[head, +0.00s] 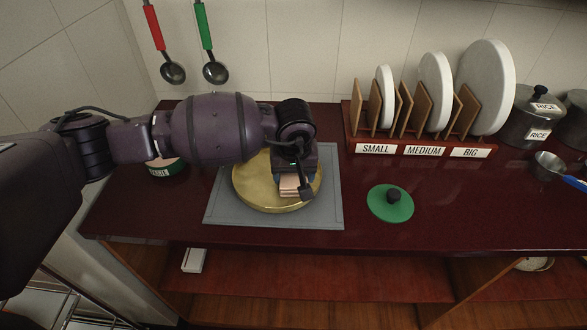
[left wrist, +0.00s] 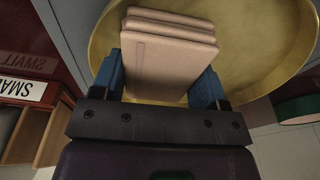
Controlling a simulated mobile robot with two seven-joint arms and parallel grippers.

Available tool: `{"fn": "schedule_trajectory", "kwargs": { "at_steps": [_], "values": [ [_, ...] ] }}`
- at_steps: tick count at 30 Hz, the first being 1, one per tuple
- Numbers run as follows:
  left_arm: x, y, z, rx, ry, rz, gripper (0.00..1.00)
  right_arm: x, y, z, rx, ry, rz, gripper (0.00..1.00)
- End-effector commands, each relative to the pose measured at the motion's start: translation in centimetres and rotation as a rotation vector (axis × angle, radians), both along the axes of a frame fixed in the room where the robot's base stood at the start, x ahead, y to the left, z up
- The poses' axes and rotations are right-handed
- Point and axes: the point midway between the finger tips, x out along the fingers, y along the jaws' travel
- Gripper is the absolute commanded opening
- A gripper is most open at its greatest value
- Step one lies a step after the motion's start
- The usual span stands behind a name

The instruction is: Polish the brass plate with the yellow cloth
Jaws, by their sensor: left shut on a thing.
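The brass plate (head: 247,190) is a round golden disc lying on a grey mat (head: 222,213) on the dark red counter. My left gripper (head: 294,178) is over its right part, pointing down, and shut on a folded cloth (head: 288,187). The cloth looks pale peach-beige rather than yellow, in several stacked layers. In the left wrist view the cloth (left wrist: 165,50) sits between the two blue fingers, with the plate (left wrist: 262,60) behind it. I cannot tell whether the cloth touches the plate. My left arm hides the plate's back part. My right gripper is out of view.
A green lid (head: 389,204) with a dark knob lies right of the mat. A rack (head: 420,146) labelled SMALL, MEDIUM, BIG holds white discs at the back. A tin (head: 168,169) is partly behind my arm. Two ladles (head: 213,72) hang on the wall. Rice pots (head: 528,118) stand far right.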

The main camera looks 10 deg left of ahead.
Motion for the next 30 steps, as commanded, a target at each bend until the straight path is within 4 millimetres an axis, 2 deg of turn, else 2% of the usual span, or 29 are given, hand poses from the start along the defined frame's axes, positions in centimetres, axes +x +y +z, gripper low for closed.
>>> {"fn": "schedule_trajectory", "kwargs": {
  "at_steps": [15,20,30],
  "values": [
    [3.1,0.5,-0.4,0.0,0.001,0.002,0.49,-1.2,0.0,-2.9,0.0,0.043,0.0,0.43],
    [3.0,0.6,-0.1,0.001,-0.001,0.001,0.49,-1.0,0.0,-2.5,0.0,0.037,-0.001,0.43],
    [1.4,1.8,0.1,0.0,-0.002,0.001,0.49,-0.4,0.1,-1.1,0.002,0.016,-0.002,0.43]
  ]
}}
